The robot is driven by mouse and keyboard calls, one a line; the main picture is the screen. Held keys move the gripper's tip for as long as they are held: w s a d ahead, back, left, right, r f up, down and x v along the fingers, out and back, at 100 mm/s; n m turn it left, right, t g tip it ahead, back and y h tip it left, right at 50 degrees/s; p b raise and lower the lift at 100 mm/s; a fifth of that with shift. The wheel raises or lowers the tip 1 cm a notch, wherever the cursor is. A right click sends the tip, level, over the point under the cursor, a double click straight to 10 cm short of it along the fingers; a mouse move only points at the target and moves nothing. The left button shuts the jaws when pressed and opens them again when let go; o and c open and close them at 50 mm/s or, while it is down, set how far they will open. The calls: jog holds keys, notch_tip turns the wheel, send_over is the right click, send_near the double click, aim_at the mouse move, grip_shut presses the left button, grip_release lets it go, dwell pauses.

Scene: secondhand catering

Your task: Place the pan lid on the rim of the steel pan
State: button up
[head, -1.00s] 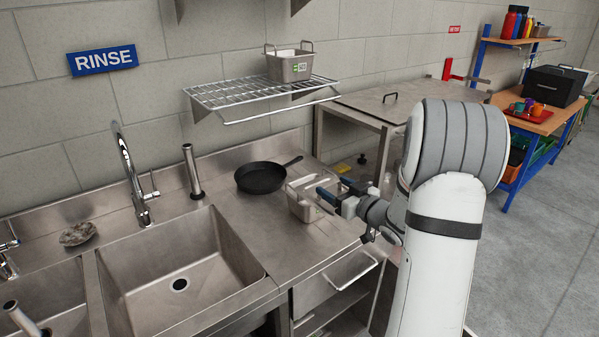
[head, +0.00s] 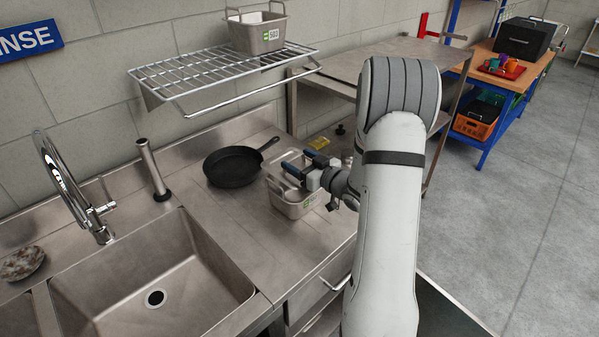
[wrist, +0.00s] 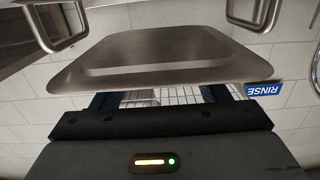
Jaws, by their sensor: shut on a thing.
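The steel pan (head: 295,207), a small rectangular tub with a green and white label, stands on the steel counter. My gripper (head: 296,160), with blue fingers, is just above it and shut on the pan lid (wrist: 165,48), a flat grey plate with a raised middle. The lid fills the middle of the wrist view, ahead of the blue fingers. Two wire handles (wrist: 62,30) show at the top of that view, beside the lid. The grip point on the lid is hidden. I cannot tell whether the lid touches the pan's rim.
A black frying pan (head: 233,167) lies just left of the steel pan. The sink basin (head: 150,270) is at the front left, with a tap (head: 75,185). A wire shelf (head: 220,75) on the wall holds a similar labelled tub (head: 257,32). Free counter lies in front of the pan.

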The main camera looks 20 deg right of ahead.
jog(key=shift+s+f, duration=0.2)
jog(key=shift+f, duration=0.4)
notch_tip(320, 180, down, 3)
jog(key=shift+d+r+p, duration=0.1)
jog(key=shift+p, duration=0.35)
jog(key=shift+s+f, duration=0.1)
jog(key=shift+f, duration=0.1)
jog(key=shift+f, duration=0.2)
jog(key=o, duration=1.1)
jog(key=shift+r, duration=0.1)
